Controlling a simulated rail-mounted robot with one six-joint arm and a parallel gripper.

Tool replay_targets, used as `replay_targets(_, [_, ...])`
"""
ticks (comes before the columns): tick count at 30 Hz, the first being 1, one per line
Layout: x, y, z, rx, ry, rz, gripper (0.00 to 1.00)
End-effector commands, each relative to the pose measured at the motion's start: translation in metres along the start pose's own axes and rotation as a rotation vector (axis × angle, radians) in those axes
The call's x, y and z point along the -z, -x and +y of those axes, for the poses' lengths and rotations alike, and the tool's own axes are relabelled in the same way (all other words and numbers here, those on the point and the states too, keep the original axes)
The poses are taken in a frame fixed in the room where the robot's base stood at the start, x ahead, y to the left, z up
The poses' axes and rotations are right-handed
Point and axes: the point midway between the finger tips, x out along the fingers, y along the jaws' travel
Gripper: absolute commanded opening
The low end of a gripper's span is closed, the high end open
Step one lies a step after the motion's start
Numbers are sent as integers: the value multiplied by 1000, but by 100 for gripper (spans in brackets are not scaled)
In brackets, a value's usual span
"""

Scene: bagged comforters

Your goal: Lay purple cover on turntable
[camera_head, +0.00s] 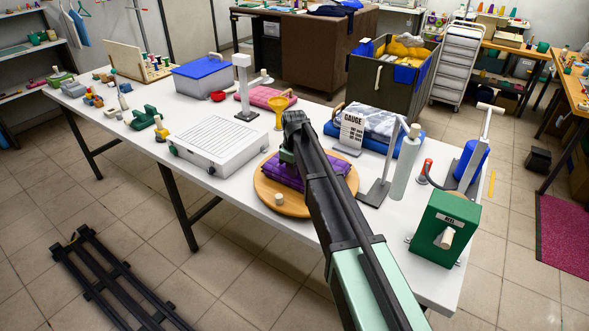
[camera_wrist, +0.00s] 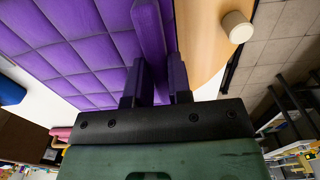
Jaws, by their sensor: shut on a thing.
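The purple cover (camera_head: 285,171) is a quilted, bagged piece lying over the round wooden turntable (camera_head: 262,193). My arm hides part of it in the head view. In the wrist view the quilted purple cover (camera_wrist: 75,45) fills the upper left, with the wooden turntable (camera_wrist: 197,40) bare at its right. My gripper (camera_wrist: 157,85) is shut on an edge of the cover, and the fingers are close together there. A pale round knob (camera_wrist: 237,27) stands at the turntable's rim and also shows in the head view (camera_head: 279,199).
A white ribbed box (camera_head: 222,146) stands left of the turntable. A gauge sign (camera_head: 352,130), folded blue and white bedding (camera_head: 375,125) and a grey stand (camera_head: 380,185) are behind and right. A green box (camera_head: 444,228) sits at the table's right end.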

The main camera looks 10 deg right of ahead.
Motion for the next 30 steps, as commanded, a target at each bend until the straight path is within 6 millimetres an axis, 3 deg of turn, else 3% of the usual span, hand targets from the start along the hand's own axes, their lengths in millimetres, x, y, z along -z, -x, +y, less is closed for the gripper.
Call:
replay_targets(6, [0,-4,0,0,0,0,0])
replay_targets(7, [0,-3,0,0,0,0,23])
replay_targets(12, [0,-3,0,0,0,0,49])
replay_targets(18, [0,-3,0,0,0,0,50])
replay_targets(24, [0,-3,0,0,0,0,81])
replay_targets(30, [0,-3,0,0,0,0,83])
